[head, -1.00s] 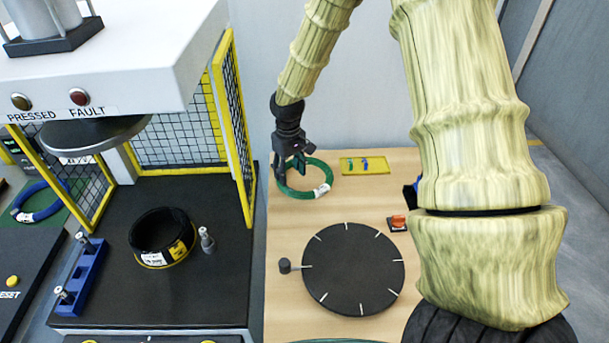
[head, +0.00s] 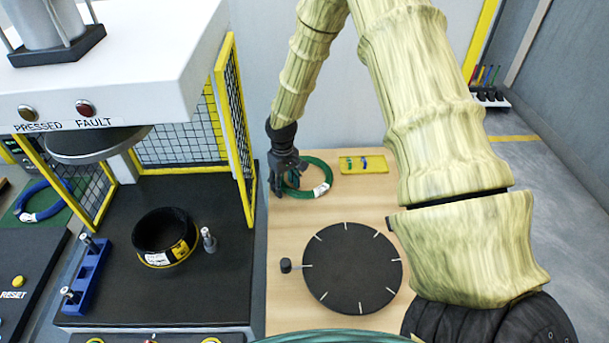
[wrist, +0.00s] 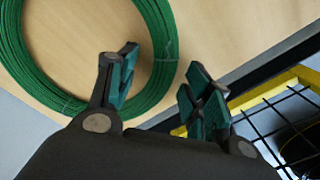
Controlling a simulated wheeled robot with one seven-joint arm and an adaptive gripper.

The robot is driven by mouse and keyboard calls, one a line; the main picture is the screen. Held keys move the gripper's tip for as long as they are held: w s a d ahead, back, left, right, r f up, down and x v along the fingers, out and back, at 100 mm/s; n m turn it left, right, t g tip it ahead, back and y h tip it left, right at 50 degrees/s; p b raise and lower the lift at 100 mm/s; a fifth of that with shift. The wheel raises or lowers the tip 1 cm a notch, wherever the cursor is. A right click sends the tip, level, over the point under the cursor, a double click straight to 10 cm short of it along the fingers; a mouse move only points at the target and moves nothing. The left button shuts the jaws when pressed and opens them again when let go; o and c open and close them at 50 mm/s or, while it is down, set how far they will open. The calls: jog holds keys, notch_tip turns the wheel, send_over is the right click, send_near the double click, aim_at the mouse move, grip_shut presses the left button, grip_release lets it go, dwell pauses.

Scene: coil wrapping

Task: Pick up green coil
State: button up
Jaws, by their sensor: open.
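The green coil (head: 318,178) lies flat on the wooden table, near its back left. It has a white label. In the wrist view the green coil (wrist: 165,60) fills the upper left. My gripper (head: 280,188) is at the coil's left side in the head view, pointing down. In the wrist view my gripper (wrist: 160,85) is open, with one finger over the coil's inside near its rim and the other beyond its outer edge. The coil's rim lies partly in line with the gap between the fingers. Whether the fingers touch it I cannot tell.
A black turntable (head: 352,268) is on the table in front. A yellow tray (head: 363,164) with small parts lies behind, right of the coil. A yellow mesh guard (head: 236,125) of the press stands close left of my gripper.

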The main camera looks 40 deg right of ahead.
jog(key=shift+s, duration=0.1)
jog(key=c, duration=0.5)
grip_shut()
jog(key=shift+w+r, duration=0.15)
jog(key=shift+w, duration=0.05)
